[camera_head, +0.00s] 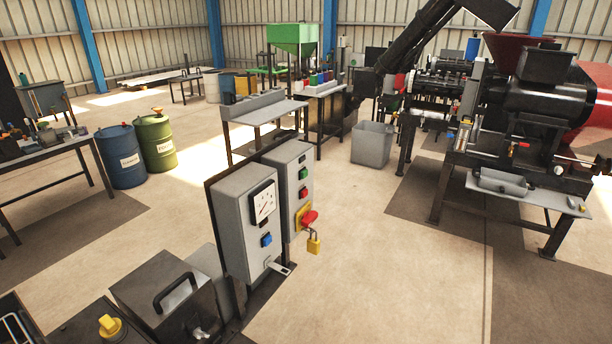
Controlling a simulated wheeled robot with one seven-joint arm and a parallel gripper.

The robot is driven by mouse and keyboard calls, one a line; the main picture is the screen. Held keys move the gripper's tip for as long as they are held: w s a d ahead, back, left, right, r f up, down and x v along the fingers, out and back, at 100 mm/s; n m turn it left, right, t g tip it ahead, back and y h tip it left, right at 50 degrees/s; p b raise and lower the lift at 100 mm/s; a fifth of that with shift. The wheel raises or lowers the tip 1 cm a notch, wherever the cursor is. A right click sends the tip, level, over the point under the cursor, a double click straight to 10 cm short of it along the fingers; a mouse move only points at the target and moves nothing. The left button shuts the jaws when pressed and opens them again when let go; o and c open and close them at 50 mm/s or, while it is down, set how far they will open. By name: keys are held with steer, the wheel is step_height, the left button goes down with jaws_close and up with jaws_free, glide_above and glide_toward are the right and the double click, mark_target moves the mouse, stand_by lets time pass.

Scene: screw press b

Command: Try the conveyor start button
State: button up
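Two grey control boxes stand side by side on a dark post in the middle of the view. The farther box (287,160) carries a green button (303,173), a red button (304,193) below it, and a red rotary switch (310,218) on a yellow plate. A yellow padlock (314,244) hangs at the switch. The nearer box (232,228) carries a white dial gauge (264,203) and a blue button (266,240). Labels are too small to read, so I cannot tell which button starts the conveyor. My gripper is not in view.
A black inclined conveyor (428,36) rises toward the red hopper (512,40) of the press. A dark lidded box (165,290) stands close at lower left. A grey bin (372,144) stands farther back. The floor right of the control boxes is clear.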

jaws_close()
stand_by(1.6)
